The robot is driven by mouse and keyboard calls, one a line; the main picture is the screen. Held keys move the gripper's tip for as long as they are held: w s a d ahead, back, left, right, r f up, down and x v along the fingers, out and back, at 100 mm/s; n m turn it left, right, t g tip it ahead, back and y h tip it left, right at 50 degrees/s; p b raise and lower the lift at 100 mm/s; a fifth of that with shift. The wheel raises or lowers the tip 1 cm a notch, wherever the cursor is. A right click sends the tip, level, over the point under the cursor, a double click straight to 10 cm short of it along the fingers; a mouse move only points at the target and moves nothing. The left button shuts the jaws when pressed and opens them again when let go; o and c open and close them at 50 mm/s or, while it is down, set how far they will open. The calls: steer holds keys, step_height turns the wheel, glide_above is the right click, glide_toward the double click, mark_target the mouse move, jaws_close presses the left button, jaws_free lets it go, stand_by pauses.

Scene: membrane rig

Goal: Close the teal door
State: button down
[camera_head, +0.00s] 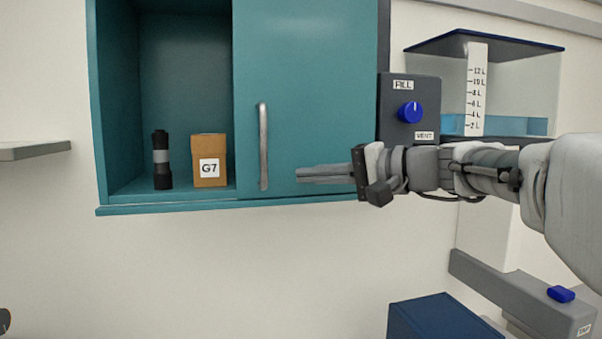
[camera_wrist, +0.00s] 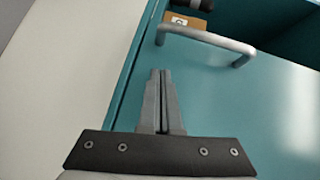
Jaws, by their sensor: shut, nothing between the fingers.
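The teal door (camera_head: 310,80) is a sliding panel on the right part of a teal wall cabinet (camera_head: 150,203). The cabinet's left part stands open. A vertical grey bar handle (camera_head: 263,147) sits near the door's left edge. My gripper (camera_head: 298,174) is shut and empty, in front of the door's lower part, to the right of the handle and apart from it. In the wrist view, the closed fingers (camera_wrist: 160,75) point toward the handle (camera_wrist: 208,40), with the door's teal face (camera_wrist: 240,110) beyond. I cannot tell whether the fingertips touch the door.
In the open part stand a black cylinder with a grey band (camera_head: 161,160) and a brown box labelled G7 (camera_head: 209,160). Right of the cabinet are a dark panel with a blue knob (camera_head: 409,112) and a water tank (camera_head: 515,80). A blue box (camera_head: 445,318) is below.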

mark_target(280, 182)
steer(key=a, duration=0.3)
steer(key=a+f, duration=0.1)
steer(key=shift+s+a+p, duration=0.15)
steer(key=shift+s+p, duration=0.25)
steer(key=shift+s+a+b, duration=0.15)
steer(key=shift+a+b, duration=0.15)
steer(key=shift+a, duration=0.2)
steer(key=s+a+b, duration=0.2)
steer(key=s+a, duration=0.1)
steer(key=a, duration=0.7)
steer(key=s+a+b, duration=0.2)
steer(key=s+a, duration=0.1)
steer(key=a, duration=0.8)
steer(key=shift+s+a+b, duration=0.2)
steer(key=shift+a+b, duration=0.1)
steer(key=shift+r, duration=0.1)
